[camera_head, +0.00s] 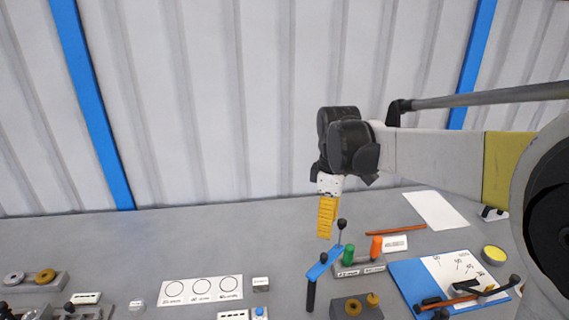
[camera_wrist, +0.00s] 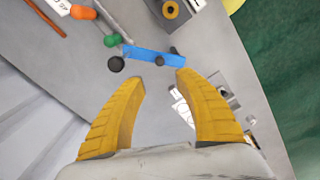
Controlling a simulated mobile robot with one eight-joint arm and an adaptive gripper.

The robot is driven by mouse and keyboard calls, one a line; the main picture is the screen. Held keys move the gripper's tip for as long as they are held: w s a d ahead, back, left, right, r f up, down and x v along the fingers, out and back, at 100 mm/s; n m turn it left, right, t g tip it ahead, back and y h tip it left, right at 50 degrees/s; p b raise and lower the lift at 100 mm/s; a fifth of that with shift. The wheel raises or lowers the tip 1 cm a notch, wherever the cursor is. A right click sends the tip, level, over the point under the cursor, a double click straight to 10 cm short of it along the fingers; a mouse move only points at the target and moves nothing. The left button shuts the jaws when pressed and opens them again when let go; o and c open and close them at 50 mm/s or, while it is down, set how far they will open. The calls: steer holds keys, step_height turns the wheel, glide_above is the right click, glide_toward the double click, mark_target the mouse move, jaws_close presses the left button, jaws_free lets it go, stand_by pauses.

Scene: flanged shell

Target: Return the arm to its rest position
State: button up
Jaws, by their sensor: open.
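My gripper (camera_head: 326,217) has yellow fingers and points down above the grey workbench (camera_head: 120,235). In the wrist view my gripper (camera_wrist: 166,82) is open, with a clear gap between its fingers and nothing held. A blue bar (camera_head: 323,263) with black knobs lies below and just beyond the fingertips; it also shows in the wrist view (camera_wrist: 152,55). My arm reaches in from the right side of the head view.
Green (camera_head: 348,254) and orange (camera_head: 376,247) handles stand in a holder right of the blue bar. A blue board (camera_head: 405,278) with a white sheet lies further right. A white card with three circles (camera_head: 201,290) lies left. A corrugated wall (camera_head: 220,100) stands behind.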

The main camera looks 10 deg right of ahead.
steer(key=s+f+m+t+b, duration=0.2)
steer(key=s+m, duration=0.4)
steer(key=s, duration=0.3)
steer(key=s+f+m+t+b, duration=0.3)
steer(key=s+m+t, duration=0.2)
steer(key=s, duration=0.3)
steer(key=shift+s+d+f+m, duration=0.2)
steer(key=shift+s+f+m, duration=0.15)
steer(key=shift+m, duration=0.25)
steer(key=shift+d, duration=0.1)
